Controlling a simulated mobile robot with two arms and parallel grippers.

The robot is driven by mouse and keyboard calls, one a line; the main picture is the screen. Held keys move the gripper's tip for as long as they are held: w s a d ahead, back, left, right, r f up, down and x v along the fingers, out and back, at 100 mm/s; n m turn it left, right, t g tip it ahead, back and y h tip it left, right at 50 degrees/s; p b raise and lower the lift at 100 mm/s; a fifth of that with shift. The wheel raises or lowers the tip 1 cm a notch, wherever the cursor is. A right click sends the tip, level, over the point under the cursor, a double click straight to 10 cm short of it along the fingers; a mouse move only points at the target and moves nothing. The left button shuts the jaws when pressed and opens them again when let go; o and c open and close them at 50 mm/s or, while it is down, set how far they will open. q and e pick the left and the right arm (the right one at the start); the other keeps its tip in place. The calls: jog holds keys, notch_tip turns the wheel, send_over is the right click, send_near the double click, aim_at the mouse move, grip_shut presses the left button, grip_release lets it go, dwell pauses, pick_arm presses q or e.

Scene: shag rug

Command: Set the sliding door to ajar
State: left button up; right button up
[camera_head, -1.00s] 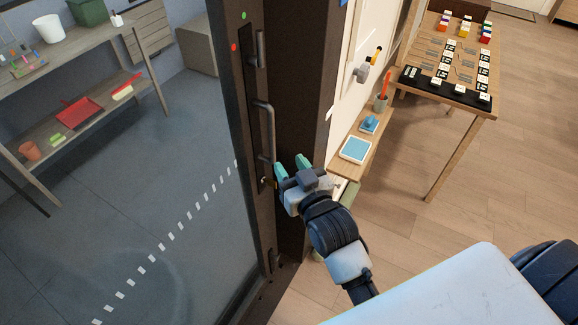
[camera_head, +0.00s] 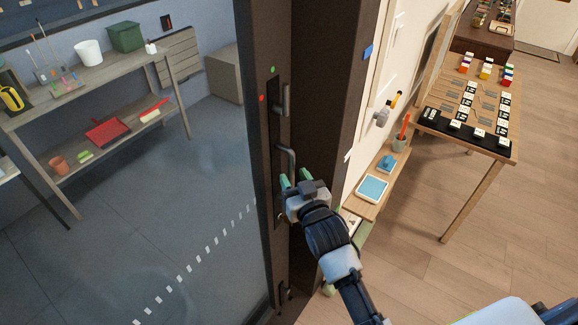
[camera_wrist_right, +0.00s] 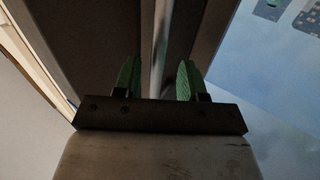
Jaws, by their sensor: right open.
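The sliding door is a glass panel (camera_head: 190,220) with a dark brown frame (camera_head: 258,150), in the head view. A grey bar handle (camera_head: 288,157) stands upright on the frame, and its lower part is hidden behind my right gripper. My right gripper (camera_head: 294,180) is open, with its green fingertips at the handle. In the right wrist view the handle bar (camera_wrist_right: 160,50) runs between the two green fingers of the right gripper (camera_wrist_right: 158,78), with gaps on both sides. My left gripper is not in view.
A dark post (camera_head: 335,90) stands right beside the door frame. A narrow wooden shelf (camera_head: 362,208) with a blue-topped box and a cup is close right of my arm. A wooden table (camera_head: 485,150) stands farther right. Through the glass, shelving (camera_head: 100,85) shows. Wooden floor is open at right.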

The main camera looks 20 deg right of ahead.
aim_at(292, 175)
jog(key=shift+w, duration=1.5)
grip_shut()
